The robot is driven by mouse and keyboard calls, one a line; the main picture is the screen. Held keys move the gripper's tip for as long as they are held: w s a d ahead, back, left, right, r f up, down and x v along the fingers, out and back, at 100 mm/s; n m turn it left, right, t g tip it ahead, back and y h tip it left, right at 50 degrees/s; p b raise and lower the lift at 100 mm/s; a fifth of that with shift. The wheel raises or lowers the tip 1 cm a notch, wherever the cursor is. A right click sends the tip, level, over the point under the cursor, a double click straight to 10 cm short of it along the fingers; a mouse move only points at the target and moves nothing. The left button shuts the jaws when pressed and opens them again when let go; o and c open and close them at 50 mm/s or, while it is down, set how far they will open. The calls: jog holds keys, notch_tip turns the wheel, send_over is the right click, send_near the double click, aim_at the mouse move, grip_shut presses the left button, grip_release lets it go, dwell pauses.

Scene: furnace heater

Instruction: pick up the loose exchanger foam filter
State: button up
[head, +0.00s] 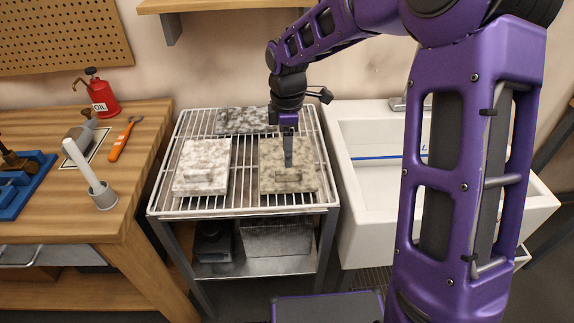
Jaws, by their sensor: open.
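Three flat, mottled slabs lie on a white wire rack (160,208), and no readable label shows which is the exchanger foam filter. A tan-grey slab (305,179) with a raised bar lies at the right. A whitish slab (203,160), also with a raised bar, lies at the left. A dark grey slab (240,120) lies at the back, partly behind my arm. My gripper (288,163) points down over the tan-grey slab, near its raised bar. It is open with nothing seen in it; I cannot tell whether it touches the slab.
A white sink (372,215) stands right of the rack. A wooden bench (128,190) at the left holds a red oil can (103,97), an orange-handled tool (122,140) and a white brush-like tool (90,175). A wall shelf (200,6) hangs above.

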aim_at(289, 171)
jog(key=shift+d+f+b, duration=0.15)
jog(key=shift+f+b, duration=0.25)
jog(key=shift+f, duration=3.2)
grip_shut()
